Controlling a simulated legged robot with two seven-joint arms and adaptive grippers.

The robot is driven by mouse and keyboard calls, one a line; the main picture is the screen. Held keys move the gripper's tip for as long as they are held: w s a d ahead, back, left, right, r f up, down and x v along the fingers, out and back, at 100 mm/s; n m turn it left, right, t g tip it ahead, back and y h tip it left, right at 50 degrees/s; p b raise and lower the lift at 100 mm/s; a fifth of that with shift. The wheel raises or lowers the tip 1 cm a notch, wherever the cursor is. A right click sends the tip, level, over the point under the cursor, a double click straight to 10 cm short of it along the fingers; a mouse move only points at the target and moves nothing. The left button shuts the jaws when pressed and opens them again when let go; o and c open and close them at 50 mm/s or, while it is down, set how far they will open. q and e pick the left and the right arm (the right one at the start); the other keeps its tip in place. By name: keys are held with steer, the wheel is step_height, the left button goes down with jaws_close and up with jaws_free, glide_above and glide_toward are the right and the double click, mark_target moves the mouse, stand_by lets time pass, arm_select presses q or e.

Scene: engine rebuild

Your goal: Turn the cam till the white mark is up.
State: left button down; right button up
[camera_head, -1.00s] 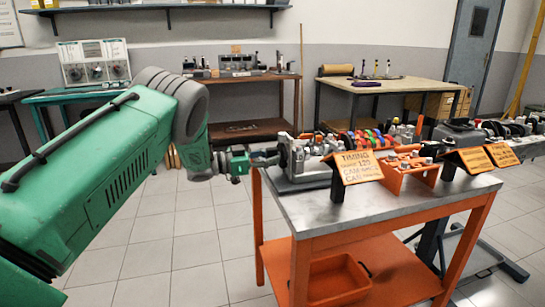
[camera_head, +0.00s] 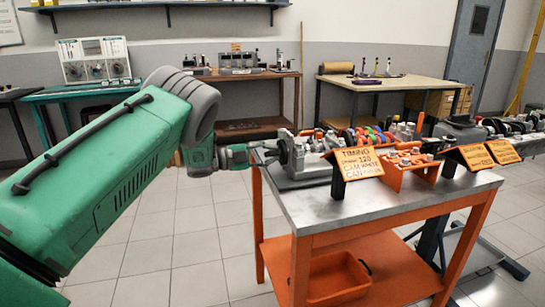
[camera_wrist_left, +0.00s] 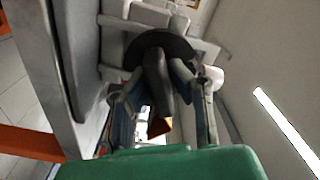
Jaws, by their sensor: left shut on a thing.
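A grey metal fixture (camera_head: 291,158) stands at the left end of the steel-topped bench, with the cam end facing my left arm. My left gripper (camera_head: 262,154) reaches in from the left and meets that end. In the left wrist view, the gripper fingers (camera_wrist_left: 165,95) are closed around a dark part in front of a black disc (camera_wrist_left: 158,46), which I take to be the cam's end. A small white round piece (camera_wrist_left: 214,75) shows right of the fingers; I cannot tell if it is the white mark. My right gripper is out of view.
The orange-framed bench (camera_head: 320,205) carries a "TIMING" sign (camera_head: 359,164), an orange tray (camera_head: 410,178) and several coloured engine parts behind. More orange signs (camera_head: 503,151) stand at its right. The tiled floor left of the bench is clear.

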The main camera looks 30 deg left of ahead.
arm_select(q)
steer(key=m, duration=0.1)
steer(key=m+b, duration=0.1)
steer(key=m, duration=0.3)
steer(key=shift+s+a+f, duration=0.1)
steer(key=shift+f, duration=0.25)
stand_by(0.4)
steer(key=c, duration=1.5)
jaws_free()
steer(key=shift+a+r, duration=0.1)
steer(key=shift+s+a+r, duration=0.1)
steer(key=shift+s+a, duration=0.15)
steer(key=v, duration=1.1)
